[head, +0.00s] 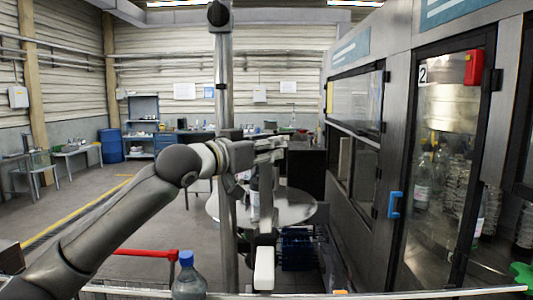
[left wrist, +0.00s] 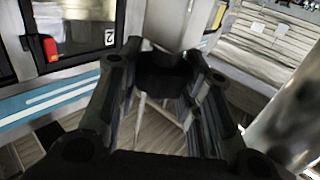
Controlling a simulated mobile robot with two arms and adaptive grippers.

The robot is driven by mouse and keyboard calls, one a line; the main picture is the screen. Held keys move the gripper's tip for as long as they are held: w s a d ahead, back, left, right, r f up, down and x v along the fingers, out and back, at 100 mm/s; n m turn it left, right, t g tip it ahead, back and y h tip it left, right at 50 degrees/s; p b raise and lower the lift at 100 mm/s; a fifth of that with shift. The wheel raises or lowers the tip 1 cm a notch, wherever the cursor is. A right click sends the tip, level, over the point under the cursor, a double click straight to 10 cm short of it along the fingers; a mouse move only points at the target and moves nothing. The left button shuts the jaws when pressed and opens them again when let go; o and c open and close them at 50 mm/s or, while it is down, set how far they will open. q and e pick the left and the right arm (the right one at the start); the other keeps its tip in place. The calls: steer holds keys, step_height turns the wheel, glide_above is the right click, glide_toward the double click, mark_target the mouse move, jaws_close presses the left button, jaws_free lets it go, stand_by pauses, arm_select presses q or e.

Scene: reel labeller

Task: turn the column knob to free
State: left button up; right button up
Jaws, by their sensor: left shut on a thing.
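The upright metal column (head: 223,80) stands in the middle of the head view, with a dark round end on top. My left gripper (head: 272,150) reaches across at mid-height of the column, its fingers pointing right. In the left wrist view its fingers (left wrist: 160,78) are closed around a dark thing, which looks like the column knob (left wrist: 165,80), below a light grey block (left wrist: 172,22). The fingers hide much of the knob, and its marking or setting cannot be read. In the head view the knob cannot be made out. My right gripper is not in view.
A round metal table (head: 295,205) stands behind the column. A blue-capped bottle (head: 187,280) and a red bar (head: 145,253) are at the front. A glazed machine cabinet with a blue handle (head: 394,204) lines the right. Open floor lies to the left.

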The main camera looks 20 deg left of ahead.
arm_select(q)
steer(key=n+y+b, duration=0.1)
steer(key=y+b, duration=0.1)
steer(key=shift+d+f+n+t+y, duration=0.1)
steer(key=shift+f+n+t+y, duration=0.1)
steer(key=shift+n+t+y, duration=0.15)
steer(key=n+y+b, duration=0.2)
steer(key=y, duration=0.1)
steer(key=shift+t, duration=0.35)
steer(key=shift+r+n+y+b, duration=0.1)
steer(key=shift+n+y+b, duration=0.35)
steer(key=shift+n+y, duration=0.85)
steer(key=shift+n+y+b, duration=0.4)
steer(key=shift+n+y, duration=0.25)
steer(key=shift+y, duration=1.2)
steer(key=shift+g, duration=0.4)
steer(key=o, duration=1)
steer(key=shift+o, duration=0.2)
steer(key=shift+r, duration=0.1)
steer(key=shift+s, duration=0.1)
steer(key=v, duration=1.1)
steer(key=shift+s, duration=0.4)
